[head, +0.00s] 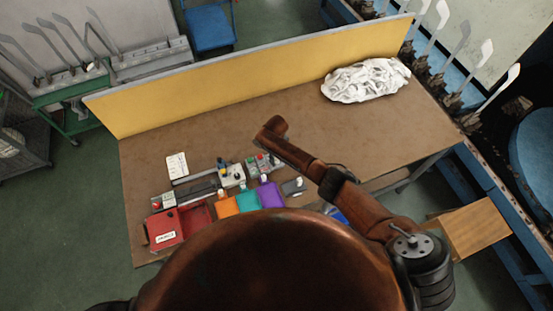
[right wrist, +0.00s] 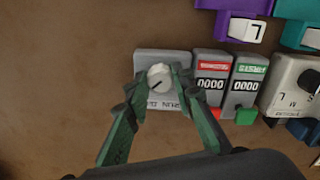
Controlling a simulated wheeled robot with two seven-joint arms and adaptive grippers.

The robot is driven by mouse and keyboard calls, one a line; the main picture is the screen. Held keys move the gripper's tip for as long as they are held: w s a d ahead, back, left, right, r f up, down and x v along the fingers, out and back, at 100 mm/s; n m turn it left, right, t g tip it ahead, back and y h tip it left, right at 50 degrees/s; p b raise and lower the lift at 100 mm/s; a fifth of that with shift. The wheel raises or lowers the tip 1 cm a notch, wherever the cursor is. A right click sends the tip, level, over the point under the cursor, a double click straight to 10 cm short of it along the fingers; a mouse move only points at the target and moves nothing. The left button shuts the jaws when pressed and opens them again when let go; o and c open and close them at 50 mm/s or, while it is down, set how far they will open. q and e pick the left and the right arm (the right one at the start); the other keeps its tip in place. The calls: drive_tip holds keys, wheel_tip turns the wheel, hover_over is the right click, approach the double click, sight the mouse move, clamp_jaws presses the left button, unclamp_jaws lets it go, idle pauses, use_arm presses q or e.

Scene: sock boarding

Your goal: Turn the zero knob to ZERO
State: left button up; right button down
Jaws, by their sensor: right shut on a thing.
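The zero knob (right wrist: 157,72) is a round white knob with a dark pointer line, on a grey plate (right wrist: 145,58) in the right wrist view. The pointer line slants toward the lower left of that picture. Upside-down print along the plate's lower edge is partly hidden by my fingers. My right gripper (right wrist: 160,79) has its green fingers on either side of the knob and is shut on it. In the head view, my right arm reaches over the table and hides the knob and most of the gripper. My left gripper is not in view.
A red-labelled counter (right wrist: 212,82) and a green-labelled counter (right wrist: 247,84) stand close beside the knob plate. A size dial box (right wrist: 290,88) is beyond them. Purple (head: 270,195), teal and orange bins and a red box (head: 164,228) line the table's front. White fabric (head: 366,80) lies back right.

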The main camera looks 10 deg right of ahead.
drive_tip(key=c, duration=1.7)
unclamp_jaws()
drive_tip(key=shift+o, duration=0.2)
wheel_tip(320, 180, up, 12)
